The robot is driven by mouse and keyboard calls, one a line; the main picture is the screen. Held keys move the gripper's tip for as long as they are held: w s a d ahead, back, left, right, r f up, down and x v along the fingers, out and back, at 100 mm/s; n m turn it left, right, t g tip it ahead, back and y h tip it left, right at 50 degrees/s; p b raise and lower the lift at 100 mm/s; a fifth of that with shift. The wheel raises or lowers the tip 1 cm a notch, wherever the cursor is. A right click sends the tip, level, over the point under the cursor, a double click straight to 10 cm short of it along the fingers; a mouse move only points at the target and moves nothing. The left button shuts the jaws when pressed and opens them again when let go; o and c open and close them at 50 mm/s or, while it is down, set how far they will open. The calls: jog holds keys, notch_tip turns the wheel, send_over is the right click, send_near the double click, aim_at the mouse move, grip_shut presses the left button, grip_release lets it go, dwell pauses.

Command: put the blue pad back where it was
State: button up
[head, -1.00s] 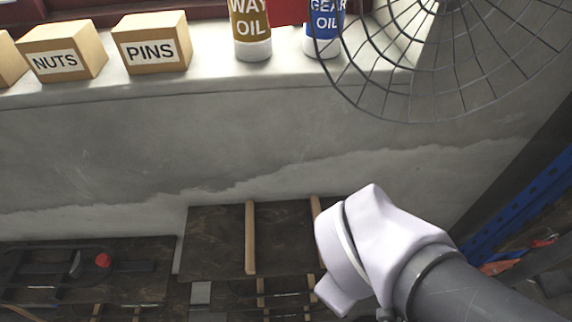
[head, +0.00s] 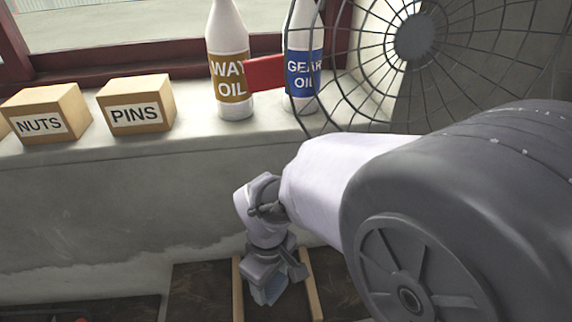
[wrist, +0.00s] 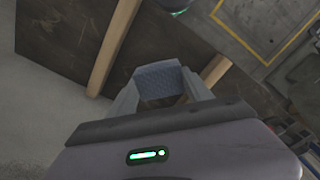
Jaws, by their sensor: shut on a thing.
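My gripper (head: 268,287) hangs low in front of the wall in the head view, over a dark board with two wooden strips. It is shut on the blue pad (wrist: 160,80), a grey-blue block held between the two fingertips in the wrist view. The pad also shows at the gripper's lower end in the head view (head: 268,294). The dark board (wrist: 60,35) lies beyond the pad, with one wooden strip (wrist: 113,45) to the left of the pad and another (wrist: 215,70) to its right. I cannot tell whether the pad touches the board.
A window sill above holds the nuts box (head: 45,112), the pins box (head: 136,104), a way oil bottle (head: 231,70) and a gear oil bottle (head: 303,70). A red thing (head: 266,74) shows between the bottles. A wire fan (head: 420,40) stands at the upper right, close to my arm.

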notch_tip(320, 180, down, 2)
jog(key=shift+f, duration=0.2)
jog(key=shift+r, duration=0.1)
jog(key=o, duration=1.5)
jog(key=shift+c, duration=0.2)
